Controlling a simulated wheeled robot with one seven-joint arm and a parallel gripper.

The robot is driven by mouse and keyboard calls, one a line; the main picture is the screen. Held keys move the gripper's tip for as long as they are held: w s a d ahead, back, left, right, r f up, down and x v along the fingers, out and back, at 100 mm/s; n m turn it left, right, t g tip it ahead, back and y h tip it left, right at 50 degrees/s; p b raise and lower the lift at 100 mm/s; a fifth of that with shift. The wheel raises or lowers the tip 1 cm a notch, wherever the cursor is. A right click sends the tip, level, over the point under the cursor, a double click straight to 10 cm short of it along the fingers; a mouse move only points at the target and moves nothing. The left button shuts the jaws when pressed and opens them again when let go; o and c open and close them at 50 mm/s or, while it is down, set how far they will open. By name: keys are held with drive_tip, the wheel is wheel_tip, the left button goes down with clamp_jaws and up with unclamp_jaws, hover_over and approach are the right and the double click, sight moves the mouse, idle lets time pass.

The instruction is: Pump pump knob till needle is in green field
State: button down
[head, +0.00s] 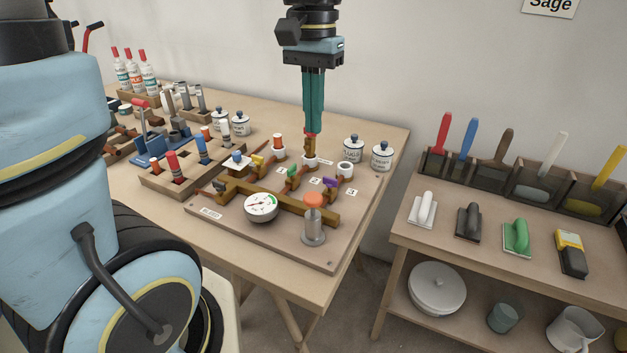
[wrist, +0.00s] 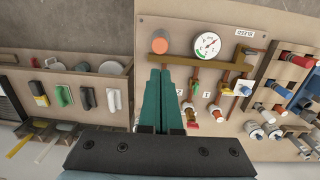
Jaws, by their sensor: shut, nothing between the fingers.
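The orange pump knob (head: 314,200) tops an upright grey pump cylinder (head: 313,230) at the front right of the wooden board. The round white gauge (head: 261,207) lies to its left, with a green field on its rim; the needle's exact position is too small to tell. In the wrist view the knob (wrist: 160,43) appears just beyond the fingertips and the gauge (wrist: 207,44) to its right. My gripper (head: 312,131) has long teal fingers, shut and empty, pointing down above the back of the board. It is higher than the knob and apart from it.
Brown pipes with coloured valve handles, including a purple one (head: 330,182), run across the board behind the pump. White lidded jars (head: 382,156) stand at the table's back right. A wooden block (head: 180,175) with coloured pegs is to the left. A side table (head: 470,250) with trowels stands right.

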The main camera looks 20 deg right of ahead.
sight(313, 195)
drive_tip(key=f, duration=0.4)
drive_tip(key=f+p, duration=0.1)
drive_tip(key=f, duration=0.3)
drive_tip(key=f+p, duration=0.1)
drive_tip(key=f, duration=0.4)
drive_tip(key=shift+s+a, duration=0.15)
drive_tip(key=shift+s, duration=0.2)
wheel_tip(313, 195, down, 3)
drive_tip(key=shift+f+b, duration=0.1)
drive_tip(key=shift+b, duration=0.95)
wheel_tip(313, 195, up, 5)
drive_tip(key=p, duration=0.4)
drive_tip(key=shift+w+f+p, duration=0.15)
drive_tip(key=shift+p, duration=0.15)
drive_tip(key=shift+r+b, duration=0.3)
drive_tip(key=shift+r, duration=0.1)
wheel_tip(313, 195, up, 9)
drive_tip(key=b, duration=0.1)
drive_tip(key=shift+w+b, duration=0.25)
drive_tip(key=shift+b, duration=0.1)
